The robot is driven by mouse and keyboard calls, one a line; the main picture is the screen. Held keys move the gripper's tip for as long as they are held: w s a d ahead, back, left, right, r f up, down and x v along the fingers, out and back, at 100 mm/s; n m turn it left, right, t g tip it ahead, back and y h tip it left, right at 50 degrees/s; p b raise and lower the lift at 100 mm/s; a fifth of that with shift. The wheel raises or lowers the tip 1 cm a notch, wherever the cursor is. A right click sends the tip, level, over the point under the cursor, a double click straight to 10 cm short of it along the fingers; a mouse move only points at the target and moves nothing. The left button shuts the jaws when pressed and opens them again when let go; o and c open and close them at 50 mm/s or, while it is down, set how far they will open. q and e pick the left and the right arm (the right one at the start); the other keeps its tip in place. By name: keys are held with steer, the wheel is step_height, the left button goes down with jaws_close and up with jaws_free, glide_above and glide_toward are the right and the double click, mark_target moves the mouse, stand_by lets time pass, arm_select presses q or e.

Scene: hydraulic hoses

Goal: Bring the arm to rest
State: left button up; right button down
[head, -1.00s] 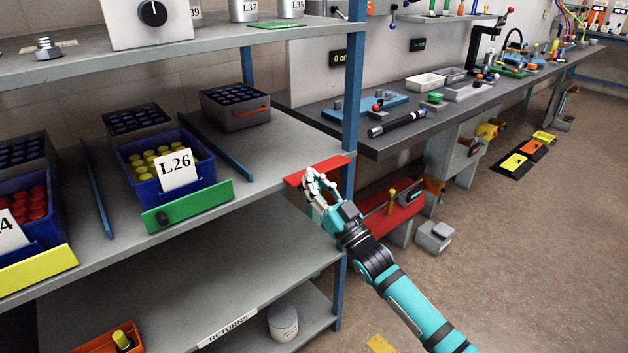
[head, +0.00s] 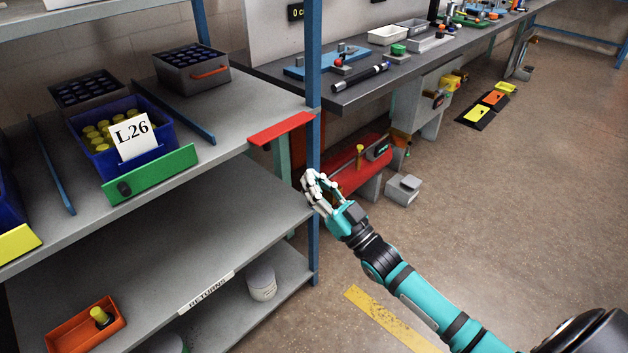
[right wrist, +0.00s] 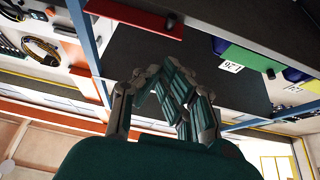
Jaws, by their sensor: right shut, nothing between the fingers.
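My right gripper (head: 314,181) is shut and empty. In the head view it is in front of the shelf rack's blue corner post, below the red plate on the shelf edge. My right arm (head: 400,285) reaches up to it from the lower right. In the right wrist view the fingers (right wrist: 165,85) are closed together with the rack's shelves beyond them. My left gripper is not in view.
The shelf rack (head: 230,175) holds a blue bin (head: 150,155) labelled L26 and an orange tray (head: 75,330). A red tank (head: 345,172) and a grey box (head: 403,190) stand behind the gripper. A dark workbench (head: 350,92) runs along the wall.

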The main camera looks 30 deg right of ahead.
steer(key=shift+f, duration=0.1)
stand_by(0.3)
